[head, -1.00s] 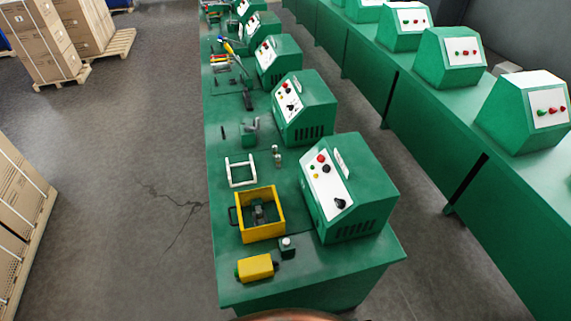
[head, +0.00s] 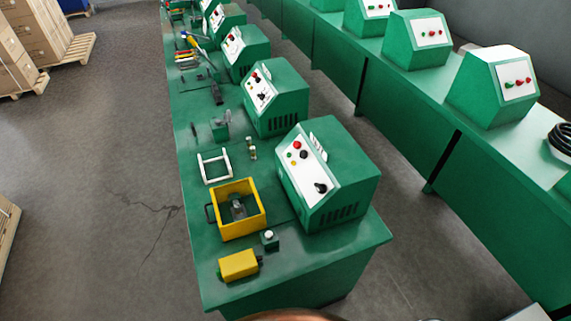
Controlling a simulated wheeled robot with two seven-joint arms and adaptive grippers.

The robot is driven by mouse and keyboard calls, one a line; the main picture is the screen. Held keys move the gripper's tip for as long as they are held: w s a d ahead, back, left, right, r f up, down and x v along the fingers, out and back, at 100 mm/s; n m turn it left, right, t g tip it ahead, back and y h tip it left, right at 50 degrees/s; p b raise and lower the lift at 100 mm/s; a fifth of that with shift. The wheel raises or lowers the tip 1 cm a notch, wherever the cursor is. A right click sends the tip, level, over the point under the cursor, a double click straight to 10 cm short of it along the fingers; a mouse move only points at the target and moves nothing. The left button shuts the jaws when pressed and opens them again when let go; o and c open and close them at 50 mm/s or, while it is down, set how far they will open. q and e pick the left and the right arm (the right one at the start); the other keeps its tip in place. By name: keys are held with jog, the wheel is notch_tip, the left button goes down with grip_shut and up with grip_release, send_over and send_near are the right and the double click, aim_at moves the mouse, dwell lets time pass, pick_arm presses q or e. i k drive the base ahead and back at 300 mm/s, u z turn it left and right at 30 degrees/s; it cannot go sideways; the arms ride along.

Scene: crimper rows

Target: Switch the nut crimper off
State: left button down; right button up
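Several green control boxes with white sloped panels stand in a row on a long green bench. The nearest control box (head: 345,175) has a panel (head: 305,165) with a red button, a black knob, small green and yellow buttons and a larger black knob lower down. I cannot tell which machine is the nut crimper. In front of the nearest box sit a yellow open frame (head: 239,208) with a dark tool inside, a yellow block (head: 238,265) and a small dark box with a white button (head: 269,240). Neither gripper shows in the head view.
A white frame (head: 215,167) and small fittings lie further along the bench (head: 345,258). A second green bench (head: 400,135) with more boxes runs along the right, with a black coiled cable (head: 561,138) on it. Boxes on pallets (head: 68,52) stand at the left. Open grey floor (head: 110,200) lies left of the bench.

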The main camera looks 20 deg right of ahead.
aim_at(321, 188)
jog(key=u, duration=0.3)
jog(key=i, duration=0.3)
jog(key=z, duration=1.5)
